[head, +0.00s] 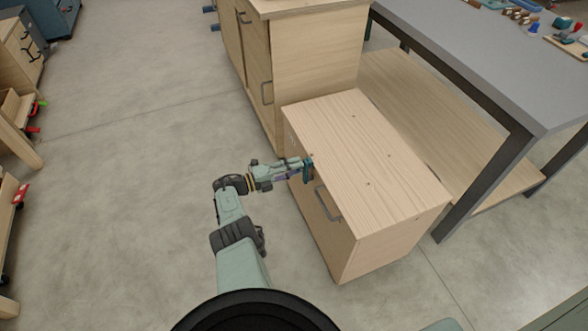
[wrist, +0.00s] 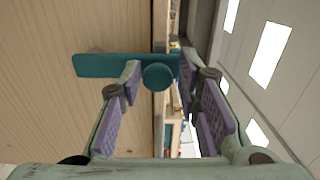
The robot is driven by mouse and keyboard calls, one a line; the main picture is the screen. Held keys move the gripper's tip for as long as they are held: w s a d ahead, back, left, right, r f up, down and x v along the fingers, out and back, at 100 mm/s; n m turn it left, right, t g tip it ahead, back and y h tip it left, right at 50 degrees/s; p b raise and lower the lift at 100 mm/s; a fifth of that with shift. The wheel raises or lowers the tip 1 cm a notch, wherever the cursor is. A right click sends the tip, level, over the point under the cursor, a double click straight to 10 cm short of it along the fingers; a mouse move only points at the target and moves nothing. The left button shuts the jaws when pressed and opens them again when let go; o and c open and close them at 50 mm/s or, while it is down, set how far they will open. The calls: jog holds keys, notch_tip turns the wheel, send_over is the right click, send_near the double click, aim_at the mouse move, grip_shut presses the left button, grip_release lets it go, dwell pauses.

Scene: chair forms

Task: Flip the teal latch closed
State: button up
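The teal latch (wrist: 100,66) shows in the wrist view as a flat bar with a round knob (wrist: 157,76) near its right end. The bar lies crosswise over the wooden cabinet face. My gripper (wrist: 160,66) is open, with its left fingertip in front of the bar and its right fingertip beside the bar's right end. The knob sits between the fingers; I cannot tell whether they touch it. In the head view the latch (head: 308,170) is at the top edge of the low wooden cabinet (head: 365,150), and my gripper (head: 297,167) is right at it.
The cabinet has a grey drawer handle (head: 328,204) just below and right of the latch. A taller wooden cabinet (head: 310,50) stands behind. A grey workbench (head: 480,60) with tools is at the right. The floor (head: 130,170) to the left is clear.

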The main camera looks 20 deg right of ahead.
jog(key=shift+o, duration=1.1)
jog(key=shift+s, duration=0.1)
jog(key=shift+f, duration=0.1)
jog(key=a, duration=0.7)
jog(key=shift+s+a, duration=0.2)
jog(key=shift+a, duration=0.05)
